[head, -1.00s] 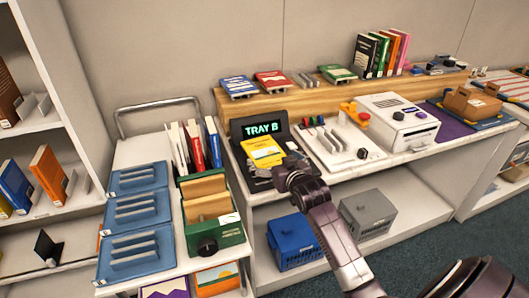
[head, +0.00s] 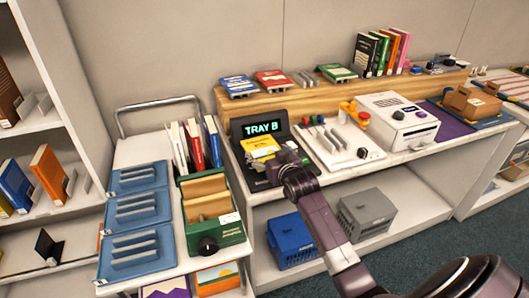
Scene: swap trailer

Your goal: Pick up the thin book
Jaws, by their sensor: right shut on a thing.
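The thin yellow book (head: 261,147) is at the dark stand whose screen reads "TRAY B" (head: 261,128). My right gripper (head: 279,164) reaches in from the lower right and is shut on the book's near right side. The gripper hides that part of the book and its fingertips are hard to make out. I cannot tell whether the book still touches the stand. My left gripper is not in view.
A wooden ledge with books (head: 300,98) runs behind. Blue trays (head: 137,210) and a green box (head: 218,238) stand on a cart at left.

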